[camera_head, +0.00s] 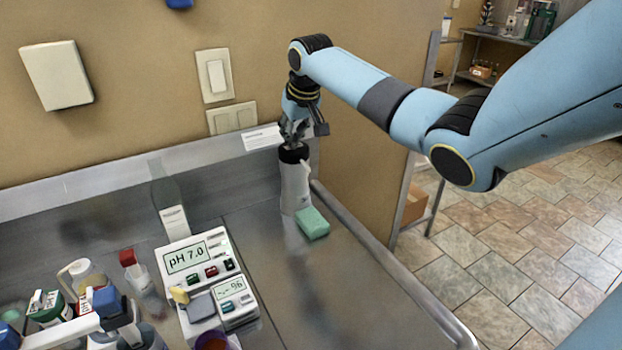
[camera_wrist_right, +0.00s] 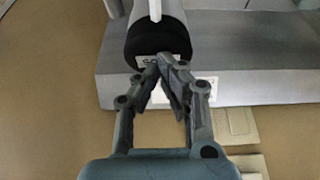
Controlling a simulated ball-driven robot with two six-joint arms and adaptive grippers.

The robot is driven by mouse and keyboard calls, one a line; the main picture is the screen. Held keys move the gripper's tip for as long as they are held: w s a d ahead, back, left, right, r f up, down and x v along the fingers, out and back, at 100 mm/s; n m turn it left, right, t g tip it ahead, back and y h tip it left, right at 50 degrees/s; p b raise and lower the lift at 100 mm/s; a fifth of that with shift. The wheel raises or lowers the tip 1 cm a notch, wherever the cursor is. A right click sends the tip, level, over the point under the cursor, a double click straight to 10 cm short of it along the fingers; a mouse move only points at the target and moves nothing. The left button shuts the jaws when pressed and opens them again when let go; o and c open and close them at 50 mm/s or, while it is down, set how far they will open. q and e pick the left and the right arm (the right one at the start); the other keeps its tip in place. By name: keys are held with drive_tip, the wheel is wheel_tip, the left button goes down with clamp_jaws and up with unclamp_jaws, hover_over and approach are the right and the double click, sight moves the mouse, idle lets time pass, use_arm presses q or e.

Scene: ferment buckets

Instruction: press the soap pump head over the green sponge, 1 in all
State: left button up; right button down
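The soap dispenser (camera_head: 294,188), a grey bottle with a black top, stands upright at the back of the metal counter. The green sponge (camera_head: 312,223) lies on the counter just in front of it, to the lower right. My right gripper (camera_head: 293,138) points down at the black top from above. In the right wrist view my right gripper (camera_wrist_right: 163,64) has its fingertips together in front of the black top (camera_wrist_right: 158,40), where a pale spout (camera_wrist_right: 155,9) also shows. I cannot tell whether the tips touch the top. My left gripper is not in view.
A pH meter (camera_head: 193,255) and a smaller meter (camera_head: 236,301) stand left of the sponge. Several bottles and jugs crowd the lower left. The counter (camera_head: 335,290) in front of the sponge is clear, with a raised right edge. Wall switches (camera_head: 215,76) are behind the gripper.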

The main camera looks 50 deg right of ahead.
drive_tip(key=shift+s, duration=0.15)
drive_tip(key=shift+d+r+p, duration=0.1)
drive_tip(key=shift+r+p, duration=0.9)
drive_tip(key=shift+r, duration=0.25)
drive_tip(key=shift+r, duration=0.15)
drive_tip(key=shift+r, duration=2.9)
drive_tip(key=shift+f, duration=0.1)
